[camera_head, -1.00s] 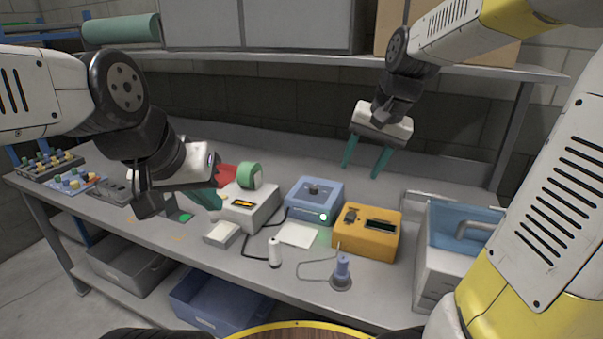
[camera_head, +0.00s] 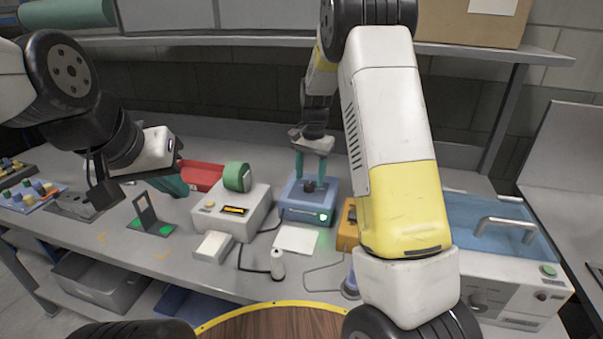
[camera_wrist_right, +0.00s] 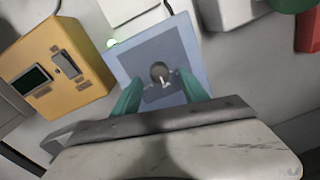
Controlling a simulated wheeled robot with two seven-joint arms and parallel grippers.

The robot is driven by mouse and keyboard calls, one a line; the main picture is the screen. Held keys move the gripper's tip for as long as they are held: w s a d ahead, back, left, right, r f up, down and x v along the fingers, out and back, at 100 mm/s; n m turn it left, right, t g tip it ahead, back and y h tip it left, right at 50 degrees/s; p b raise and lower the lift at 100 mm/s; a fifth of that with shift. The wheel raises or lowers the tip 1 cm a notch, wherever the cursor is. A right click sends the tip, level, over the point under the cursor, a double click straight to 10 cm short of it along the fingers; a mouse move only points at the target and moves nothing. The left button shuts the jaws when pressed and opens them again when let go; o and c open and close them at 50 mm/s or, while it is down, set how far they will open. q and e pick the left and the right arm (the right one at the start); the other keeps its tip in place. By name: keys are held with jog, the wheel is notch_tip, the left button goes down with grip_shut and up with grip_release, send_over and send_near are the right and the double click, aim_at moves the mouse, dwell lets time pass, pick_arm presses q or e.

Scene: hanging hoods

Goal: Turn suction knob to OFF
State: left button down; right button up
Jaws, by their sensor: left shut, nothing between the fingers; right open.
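A blue box (camera_head: 300,214) stands on the bench with a dark round knob (camera_head: 309,186) on its top and a lit green lamp (camera_head: 323,218) on its front. No label naming it as suction is readable. My right gripper (camera_head: 310,180) is open and points down over the knob, with one teal finger on each side. The right wrist view shows the knob (camera_wrist_right: 160,73) with a pale pointer mark between the fingertips; contact cannot be told. My left gripper (camera_head: 178,185) is shut and empty, held over the bench to the left.
A white device (camera_head: 240,222) with a green roll (camera_head: 237,177) stands left of the blue box. An orange box (camera_wrist_right: 57,70) is on its other side, mostly hidden by my right arm in the head view. A blue-lidded machine (camera_head: 510,272) stands at the right. A shelf (camera_head: 460,50) runs above.

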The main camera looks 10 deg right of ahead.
jog(key=shift+f, duration=1.3)
grip_shut()
jog(key=shift+n, duration=0.3)
jog(key=n, duration=0.5)
jog(key=shift+r, duration=0.1)
jog(key=n, duration=0.6)
jog(key=shift+w+g, duration=0.1)
jog(key=shift+g, duration=0.2)
jog(key=shift+n, duration=0.3)
